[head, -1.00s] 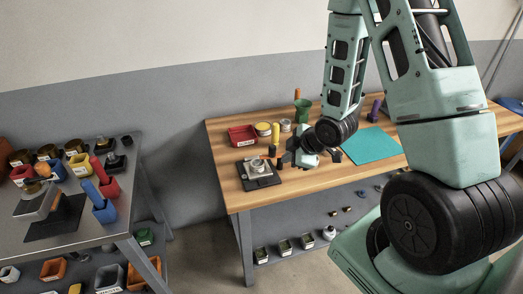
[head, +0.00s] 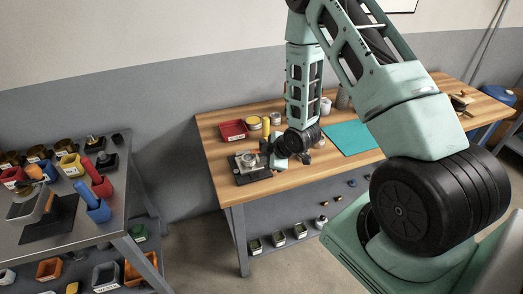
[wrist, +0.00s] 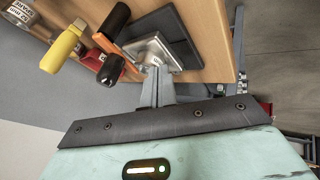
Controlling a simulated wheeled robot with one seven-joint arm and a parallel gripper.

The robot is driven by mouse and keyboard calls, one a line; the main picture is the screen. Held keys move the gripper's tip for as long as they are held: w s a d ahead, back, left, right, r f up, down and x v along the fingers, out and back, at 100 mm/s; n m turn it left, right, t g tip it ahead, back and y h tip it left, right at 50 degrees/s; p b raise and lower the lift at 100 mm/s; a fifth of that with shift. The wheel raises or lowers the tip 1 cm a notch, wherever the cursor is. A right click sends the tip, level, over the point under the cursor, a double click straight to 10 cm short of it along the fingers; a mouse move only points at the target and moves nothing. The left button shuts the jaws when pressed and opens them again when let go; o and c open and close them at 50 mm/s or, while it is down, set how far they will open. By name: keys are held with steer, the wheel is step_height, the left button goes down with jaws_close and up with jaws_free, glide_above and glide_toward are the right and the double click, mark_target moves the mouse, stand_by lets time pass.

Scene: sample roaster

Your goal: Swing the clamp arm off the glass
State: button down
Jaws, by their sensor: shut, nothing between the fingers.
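The dark-based fixture (head: 254,175) stands near the left front of the wooden bench, with a round metal part (head: 249,159) on top that may hold the glass. In the wrist view its dark base (wrist: 184,35) and a pale metal block (wrist: 150,48) lie just beyond my fingers. Beside them are orange-red bars with black grips (wrist: 110,69), perhaps the clamp arm; I cannot tell which part rests on the glass. My gripper (wrist: 156,80) is shut and empty, its tips overlapping the block in view; contact is unclear. In the head view my gripper (head: 277,163) is right beside the fixture.
A yellow handle (wrist: 62,48) and a labelled tin (wrist: 20,12) are close by in the wrist view. A red bin (head: 233,131) stands behind the fixture. A teal mat (head: 350,138) lies to the right. A crowded metal table (head: 110,218) stands at left.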

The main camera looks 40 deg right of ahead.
steer(key=shift+x, duration=0.75)
steer(key=shift+w+d+r+p, duration=0.1)
steer(key=shift+w+d+p, duration=0.2)
steer(key=shift+w+p, duration=0.25)
steer(key=shift+w+d+r+p, duration=0.1)
steer(key=shift+w+d+p, duration=0.3)
steer(key=shift+w, duration=0.15)
steer(key=shift+w+d+f, duration=0.15)
steer(key=shift+w+d, duration=0.1)
steer(key=shift+w, duration=0.35)
